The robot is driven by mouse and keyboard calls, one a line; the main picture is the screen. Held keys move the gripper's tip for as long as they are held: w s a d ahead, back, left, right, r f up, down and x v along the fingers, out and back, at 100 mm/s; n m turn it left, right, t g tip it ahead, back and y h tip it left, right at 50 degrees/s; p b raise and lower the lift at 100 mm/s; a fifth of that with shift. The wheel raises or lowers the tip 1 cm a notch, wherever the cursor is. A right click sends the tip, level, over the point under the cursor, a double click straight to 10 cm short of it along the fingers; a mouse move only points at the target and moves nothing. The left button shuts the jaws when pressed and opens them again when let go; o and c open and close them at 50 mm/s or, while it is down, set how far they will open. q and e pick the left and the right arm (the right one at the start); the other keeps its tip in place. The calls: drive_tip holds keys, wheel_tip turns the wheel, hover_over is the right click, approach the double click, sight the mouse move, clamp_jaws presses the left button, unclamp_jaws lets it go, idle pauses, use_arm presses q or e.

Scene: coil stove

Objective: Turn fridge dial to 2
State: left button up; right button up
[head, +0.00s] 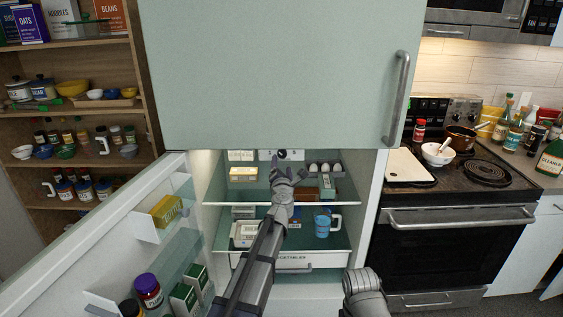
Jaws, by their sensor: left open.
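The fridge dial (282,154) is a small dark knob on a pale panel (265,155) at the top back of the open fridge compartment. Small marks show on the panel, but the dial's exact setting is too small to read. My left gripper (287,170) reaches into the fridge with its fingers open, pointing up just below the dial. It appears apart from the dial, though the depth gap is hard to judge. My right gripper is not in view; only a grey link of my right arm shows at the bottom.
The lower fridge door (110,225) stands open at left, with jars and cartons on its racks. The closed upper door (280,75) hangs over the compartment. Eggs (324,168), a butter-like box (243,174) and a blue mug (323,222) stand on glass shelves near my left arm.

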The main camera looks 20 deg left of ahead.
use_arm(q)
drive_tip(key=shift+v, duration=0.8)
drive_tip(key=s+d+f+m+g+h, duration=0.2)
drive_tip(key=s+d+f+m+h, duration=0.25)
drive_tip(key=d+m, duration=0.45)
drive_tip(key=s+d+f+m+g+h, duration=0.3)
drive_tip(key=s+d+m+h, duration=0.3)
drive_tip(key=m, duration=0.5)
drive_tip(key=s+a+f+m+g+y, duration=0.1)
drive_tip(key=s+f+m+g+y, duration=0.1)
drive_tip(key=s+f+m+g, duration=0.75)
drive_tip(key=s+a+f+g+y, duration=0.15)
drive_tip(key=s+a, duration=0.25)
drive_tip(key=s, duration=0.4)
drive_tip(key=s+a+f+g+y, duration=0.1)
drive_tip(key=s+a+f+y, duration=0.15)
drive_tip(key=s, duration=0.55)
drive_tip(key=s+d+r+m+p, duration=0.2)
drive_tip(key=s+d+m+p, duration=0.1)
drive_tip(key=d, duration=0.7)
drive_tip(key=shift+s+d+m+g+y, duration=0.35)
drive_tip(key=shift+s+m+g+y, duration=0.1)
drive_tip(key=shift+s+m, duration=0.4)
